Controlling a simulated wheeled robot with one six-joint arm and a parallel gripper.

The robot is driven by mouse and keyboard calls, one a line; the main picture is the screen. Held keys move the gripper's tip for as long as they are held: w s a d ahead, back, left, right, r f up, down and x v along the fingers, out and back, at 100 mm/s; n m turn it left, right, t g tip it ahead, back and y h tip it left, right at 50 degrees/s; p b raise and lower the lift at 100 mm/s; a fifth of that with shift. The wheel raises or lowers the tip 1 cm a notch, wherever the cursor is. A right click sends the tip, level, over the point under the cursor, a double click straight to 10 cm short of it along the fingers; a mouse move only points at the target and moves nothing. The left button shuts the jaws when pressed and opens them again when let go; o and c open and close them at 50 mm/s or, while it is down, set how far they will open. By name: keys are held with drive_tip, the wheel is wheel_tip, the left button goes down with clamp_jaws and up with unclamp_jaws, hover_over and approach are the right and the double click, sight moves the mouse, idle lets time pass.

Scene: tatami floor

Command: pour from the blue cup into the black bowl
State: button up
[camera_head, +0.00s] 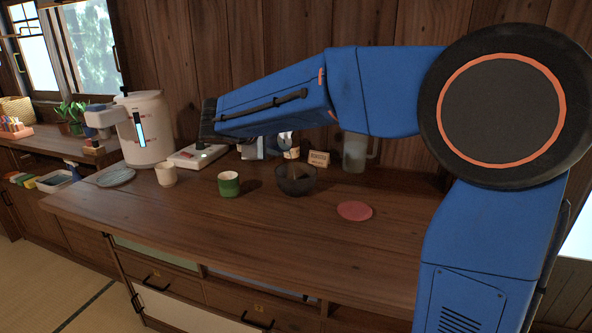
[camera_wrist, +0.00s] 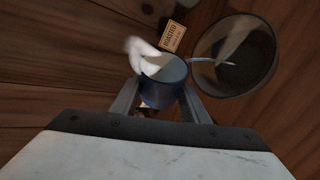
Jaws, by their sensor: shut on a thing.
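The blue cup (camera_wrist: 166,98) is between the two fingers of my gripper (camera_wrist: 161,92) in the wrist view. My gripper is shut on it, and its opening with pale content faces the camera. The black bowl (camera_wrist: 272,72) is to the right of the cup, with a dark inside and a pale patch. A thin pale streak runs from near the cup's rim over the bowl; it looks like liquid.
A small sign (camera_head: 318,158) and a clear pitcher (camera_head: 355,153) stand behind the bowl. A green cup (camera_head: 229,184), a cream cup (camera_head: 166,174) and a white dispenser (camera_head: 146,130) are to the left. A red disc (camera_head: 355,211) lies at front right. The counter front is clear.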

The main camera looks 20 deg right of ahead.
drive_tip(key=shift+r+m+t, duration=0.25)
drive_tip(key=shift+m+t, duration=0.15)
idle(0.5)
drive_tip(key=shift+s+d+r+m+t, duration=0.15)
drive_tip(key=shift+s+d+m+t, duration=0.1)
drive_tip(key=shift+s, duration=0.2)
drive_tip(key=shift+s+d+r+m+t, duration=0.15)
drive_tip(key=shift+s+d+m+t, duration=0.1)
drive_tip(key=shift+s, duration=0.15)
idle(0.5)
drive_tip(key=shift+s+d+f+m+t+y+p, duration=0.15)
drive_tip(key=shift+f+m+t+y+p, duration=0.15)
drive_tip(key=shift+f+m+t+p, duration=0.15)
idle(0.9)
drive_tip(key=shift+s+r+m+t, duration=0.1)
drive_tip(key=shift+m+t, duration=0.15)
drive_tip(key=shift+m, duration=0.1)
idle(0.4)
